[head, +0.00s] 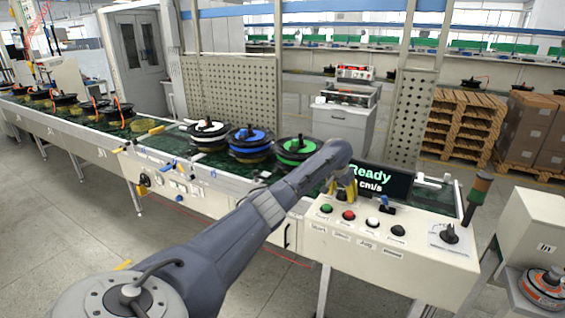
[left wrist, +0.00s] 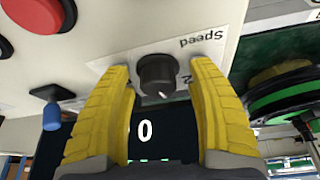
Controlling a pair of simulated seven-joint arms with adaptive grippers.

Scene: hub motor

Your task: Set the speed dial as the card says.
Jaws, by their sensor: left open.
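The speed dial (left wrist: 157,75) is a dark round knob with a pale pointer mark, on a white plate labelled "Speed" that appears upside down in the left wrist view. My left gripper (left wrist: 160,68) is open, with one yellow finger on each side of the dial; I cannot tell whether they touch it. In the head view my left gripper (head: 343,190) is over the control box, and the arm and fingers hide the dial. A black display (head: 397,183) shows "Ready" and "cm/s"; a "0" shows in the wrist view. I cannot make out a card. My right gripper is not in view.
The control box (head: 390,262) carries green (head: 326,208), red (head: 348,215), white and black buttons, a blue-tipped lever (head: 386,203) and another black knob (head: 449,234). A signal lamp (head: 476,195) stands at its right. Motors with green (head: 298,147) and blue hubs sit behind my arm.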

